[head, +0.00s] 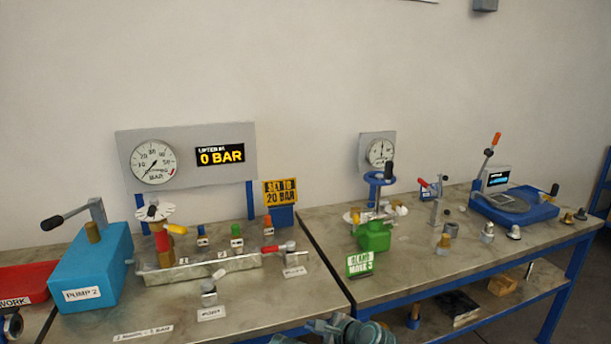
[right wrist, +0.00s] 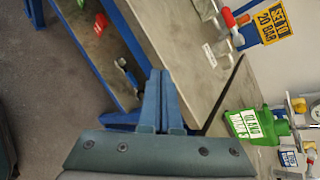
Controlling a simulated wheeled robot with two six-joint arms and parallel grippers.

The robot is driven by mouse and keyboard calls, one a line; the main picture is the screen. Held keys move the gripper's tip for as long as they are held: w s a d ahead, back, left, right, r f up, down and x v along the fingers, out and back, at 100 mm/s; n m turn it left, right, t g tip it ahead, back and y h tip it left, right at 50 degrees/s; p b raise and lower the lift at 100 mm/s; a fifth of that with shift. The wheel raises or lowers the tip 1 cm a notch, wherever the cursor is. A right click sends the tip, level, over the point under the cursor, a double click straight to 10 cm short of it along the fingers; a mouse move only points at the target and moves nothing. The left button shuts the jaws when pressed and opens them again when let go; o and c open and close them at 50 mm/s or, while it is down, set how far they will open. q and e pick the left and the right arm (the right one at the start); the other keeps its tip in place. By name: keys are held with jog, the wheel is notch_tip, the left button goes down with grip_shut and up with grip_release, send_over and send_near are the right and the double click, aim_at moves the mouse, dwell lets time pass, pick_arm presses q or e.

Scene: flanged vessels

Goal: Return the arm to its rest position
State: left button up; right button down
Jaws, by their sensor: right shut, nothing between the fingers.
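My right gripper (head: 343,330) shows at the bottom edge of the head view, in front of the gap between the two benches, and is partly cut off by the frame. In the right wrist view its two blue fingers (right wrist: 161,78) are shut together with nothing between them. They are over the front edge of the benches, apart from the green block (right wrist: 262,126) and the bench tops. My left gripper is not in view.
The left bench (head: 250,300) carries a blue pump box (head: 90,268), a valve manifold (head: 205,268) and a gauge panel (head: 185,158). The right bench (head: 400,285) carries a green block (head: 374,237), loose fittings and a blue-based device (head: 513,207). Open floor (right wrist: 50,110) lies before the benches.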

jog(key=s+d+f+n+g+h, duration=0.9)
jog(key=s+d+n, duration=0.45)
jog(key=n, duration=0.65)
jog(key=s+a+r+n+p, duration=0.3)
jog(key=s+a+p, duration=0.1)
jog(key=a, duration=0.5)
jog(key=shift+a+r+n+p, duration=0.3)
jog(key=shift+r+p, duration=0.05)
jog(key=shift+p, duration=0.25)
jog(key=shift+s, duration=0.1)
